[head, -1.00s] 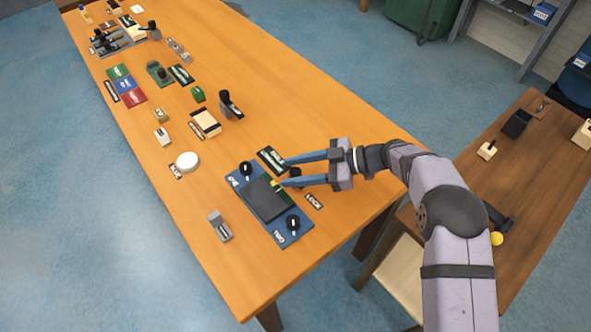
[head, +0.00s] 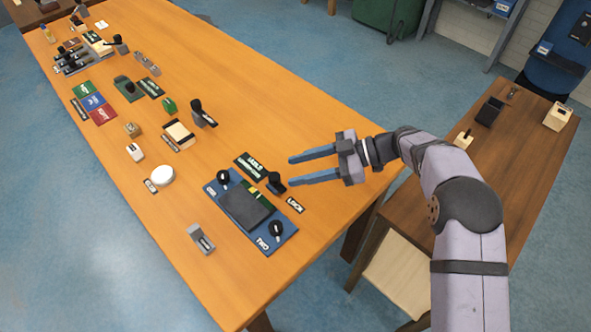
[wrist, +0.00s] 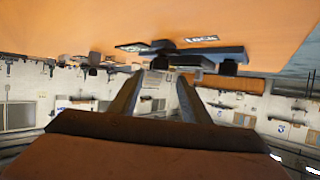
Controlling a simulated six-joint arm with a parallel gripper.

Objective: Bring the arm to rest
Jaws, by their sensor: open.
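My gripper (head: 291,170) is open and empty, its two blue-grey fingers apart and pointing left over the near right part of the orange table (head: 330,135). It is just right of the blue panel (head: 282,236) with a dark grey plate (head: 246,209) and black knobs, and touches nothing that I can see. A black knob (head: 276,182) stands by the panel's upper right corner, left of the lower fingertip. In the wrist view my gripper's fingers (wrist: 160,85) are spread, with the panel (wrist: 205,55) beyond them and the picture upside down.
A white round button (head: 160,175), a grey block (head: 201,239), a cream block (head: 179,135) and coloured tiles (head: 95,102) lie further left on the table. A brown side table (head: 510,165) with small boxes stands to the right. The table surface above my gripper is clear.

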